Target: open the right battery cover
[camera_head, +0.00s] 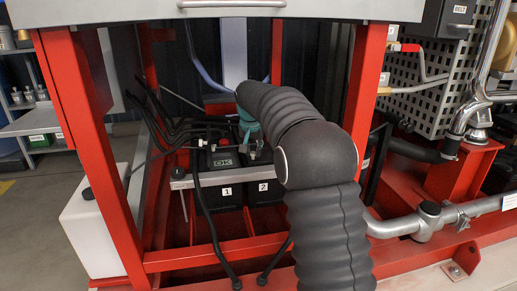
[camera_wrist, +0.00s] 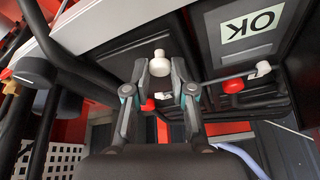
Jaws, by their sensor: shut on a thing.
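Two black batteries stand side by side in the red frame, with a white 1 label on the left battery (camera_head: 219,194) and a white 2 label on the right battery (camera_head: 265,191). The left one has a dark top with an OK label (camera_head: 223,162), which shows upside down in the wrist view (camera_wrist: 250,23). My gripper (camera_wrist: 160,72) is over the right battery's top, its two fingers closed in on a small white knob (camera_wrist: 160,62). The knob looks held between the fingertips. My arm and gripper hide most of the right cover in the head view.
Black cables (camera_head: 168,125) run in from the left. Red posts (camera_head: 368,82) stand on both sides, and a grey bar (camera_head: 230,4) crosses above. Red caps (camera_wrist: 233,86) and a metal rail (camera_wrist: 85,25) lie close to my fingers.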

